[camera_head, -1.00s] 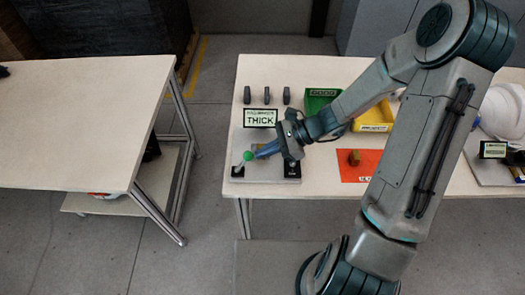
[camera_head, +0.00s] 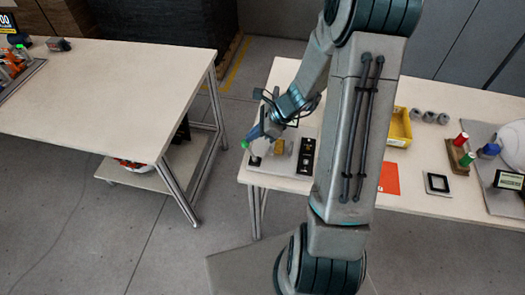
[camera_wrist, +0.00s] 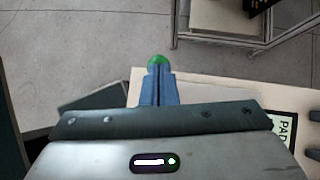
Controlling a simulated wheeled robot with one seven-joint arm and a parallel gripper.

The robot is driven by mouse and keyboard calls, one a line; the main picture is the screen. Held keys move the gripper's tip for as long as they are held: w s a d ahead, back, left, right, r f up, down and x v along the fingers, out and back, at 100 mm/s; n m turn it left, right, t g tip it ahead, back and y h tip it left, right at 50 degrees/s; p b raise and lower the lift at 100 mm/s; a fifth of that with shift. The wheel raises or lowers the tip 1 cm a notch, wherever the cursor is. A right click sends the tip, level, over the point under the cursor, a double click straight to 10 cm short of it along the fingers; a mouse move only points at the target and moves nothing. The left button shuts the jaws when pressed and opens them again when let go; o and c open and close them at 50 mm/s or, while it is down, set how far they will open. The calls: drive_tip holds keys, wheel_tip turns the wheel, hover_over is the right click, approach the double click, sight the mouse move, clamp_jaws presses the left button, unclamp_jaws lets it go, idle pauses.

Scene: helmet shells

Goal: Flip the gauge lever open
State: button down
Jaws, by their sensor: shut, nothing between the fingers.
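The gauge's grey base plate (camera_head: 262,178) lies at the table's left front corner in the head view. Its lever ends in a green knob (camera_head: 245,144) and leans left over the table edge. My gripper (camera_head: 257,132) is shut with nothing in it, its blue fingers pointing down beside the knob. In the wrist view the shut fingers (camera_wrist: 158,80) point at the green knob (camera_wrist: 157,60), which shows just past their tips; I cannot tell whether they touch. A yellow-brown piece (camera_head: 279,146) and a black block (camera_head: 307,155) are on the plate.
My arm hides the table's middle. A red card (camera_head: 388,178), yellow bin (camera_head: 399,127) and black square frame (camera_head: 438,184) lie to its right. A white helmet shell (camera_head: 513,145) is at far right. A gap separates this table from the left table (camera_head: 110,90).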

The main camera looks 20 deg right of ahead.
drive_tip(key=shift+d+r+p, duration=0.1)
drive_tip(key=shift+r+p, duration=0.6)
drive_tip(key=shift+r, duration=0.1)
drive_tip(key=d+r+p, duration=0.1)
drive_tip(key=d+r, duration=0.3)
drive_tip(key=r, duration=0.8)
drive_tip(key=shift+d+r, duration=0.15)
drive_tip(key=shift+d, duration=0.1)
